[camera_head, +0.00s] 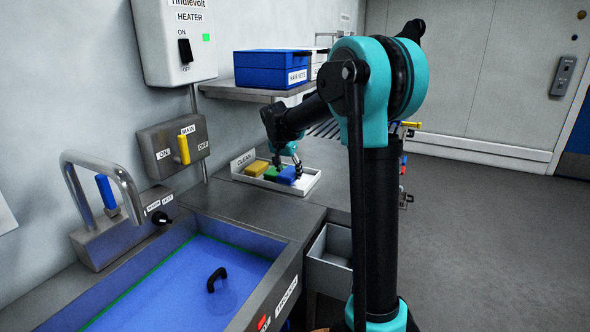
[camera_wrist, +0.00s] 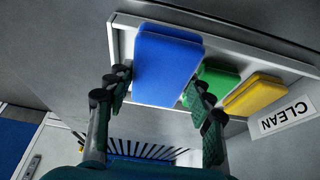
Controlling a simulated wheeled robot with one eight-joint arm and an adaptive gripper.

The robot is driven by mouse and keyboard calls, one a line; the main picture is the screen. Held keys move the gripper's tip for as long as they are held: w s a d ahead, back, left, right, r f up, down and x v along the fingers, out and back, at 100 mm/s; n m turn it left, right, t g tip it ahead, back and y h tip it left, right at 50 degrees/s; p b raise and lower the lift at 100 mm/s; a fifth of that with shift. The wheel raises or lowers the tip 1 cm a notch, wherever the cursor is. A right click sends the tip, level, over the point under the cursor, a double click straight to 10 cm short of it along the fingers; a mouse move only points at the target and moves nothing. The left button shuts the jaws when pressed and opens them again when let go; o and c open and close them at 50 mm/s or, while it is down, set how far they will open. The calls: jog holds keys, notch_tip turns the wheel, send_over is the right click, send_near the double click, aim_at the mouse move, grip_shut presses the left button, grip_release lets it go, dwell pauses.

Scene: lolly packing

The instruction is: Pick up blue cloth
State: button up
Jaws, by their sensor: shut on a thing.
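The blue cloth (camera_wrist: 166,65) is a folded, thick pad in the wrist view, at one end of a white tray (camera_wrist: 262,52) with a CLEAN label. It also shows small in the head view (camera_head: 287,175). My gripper (camera_wrist: 156,88) has one finger on each side of the cloth's near end and is shut on it. My gripper also shows over the tray in the head view (camera_head: 287,163). A green cloth (camera_wrist: 216,80) lies beside the blue one, close to one finger. I cannot tell whether the blue cloth is clear of the tray floor.
A yellow cloth (camera_wrist: 255,95) lies past the green one, near the CLEAN sign (camera_head: 244,160). A shelf with a blue box (camera_head: 272,70) is above the tray.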

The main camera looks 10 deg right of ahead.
jog(key=s+a, duration=0.2)
jog(key=s, duration=0.1)
jog(key=s+a, duration=0.2)
jog(key=s, duration=0.2)
jog(key=s+a, duration=0.3)
jog(key=shift+s, duration=0.15)
jog(key=o, duration=0.5)
jog(key=shift+c, duration=0.2)
jog(key=c, duration=0.3)
